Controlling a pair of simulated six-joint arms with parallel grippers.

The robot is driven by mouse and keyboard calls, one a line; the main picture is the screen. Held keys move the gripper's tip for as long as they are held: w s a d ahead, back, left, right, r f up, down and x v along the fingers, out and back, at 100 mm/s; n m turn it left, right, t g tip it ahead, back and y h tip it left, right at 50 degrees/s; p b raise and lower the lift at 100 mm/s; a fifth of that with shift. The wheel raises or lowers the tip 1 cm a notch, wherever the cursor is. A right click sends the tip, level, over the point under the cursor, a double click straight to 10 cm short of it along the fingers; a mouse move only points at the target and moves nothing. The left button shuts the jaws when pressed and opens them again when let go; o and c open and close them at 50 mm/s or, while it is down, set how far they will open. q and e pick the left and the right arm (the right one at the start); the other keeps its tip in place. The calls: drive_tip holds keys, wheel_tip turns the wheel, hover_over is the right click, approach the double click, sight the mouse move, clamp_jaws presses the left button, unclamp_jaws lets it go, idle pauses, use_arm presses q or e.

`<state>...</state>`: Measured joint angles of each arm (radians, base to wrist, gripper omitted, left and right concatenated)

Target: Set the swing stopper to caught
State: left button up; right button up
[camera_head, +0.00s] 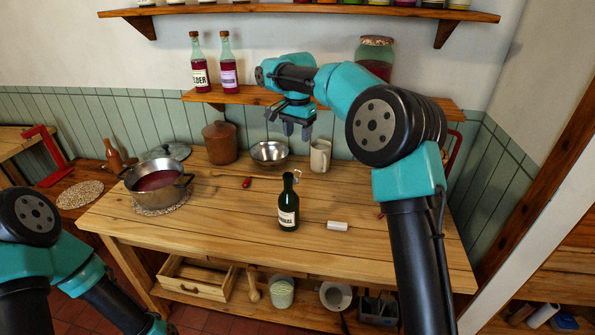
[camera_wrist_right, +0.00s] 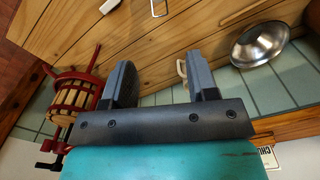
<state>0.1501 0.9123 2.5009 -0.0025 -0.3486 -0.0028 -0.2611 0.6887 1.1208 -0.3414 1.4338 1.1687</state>
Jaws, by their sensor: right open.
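A dark green bottle (camera_head: 288,209) with a cream label stands upright on the wooden table. A thin wire piece with a pale end, seemingly its swing stopper (camera_head: 297,177), sticks out to the right of its neck; whether it is caught is too small to tell. My right gripper (camera_head: 297,132) is open and empty, above and behind the bottle, near the lower wall shelf. Its two dark fingers (camera_wrist_right: 161,82) stand apart in the right wrist view, where the bottle does not show. My left arm is at the lower left; its gripper is out of frame.
A metal bowl (camera_head: 270,153) and a cream mug (camera_head: 320,156) stand at the table's back. A pot (camera_head: 155,185) stands left. A small white cylinder (camera_head: 337,226) lies right of the bottle. A red-framed press (camera_wrist_right: 75,98) shows in the wrist view.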

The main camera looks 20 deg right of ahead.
sight(298, 170)
wheel_tip(298, 170, down, 14)
drive_tip(key=shift+r, duration=0.1)
idle(0.4)
drive_tip(key=shift+c, duration=0.4)
drive_tip(key=c, duration=0.8)
drive_tip(key=shift+c, duration=0.2)
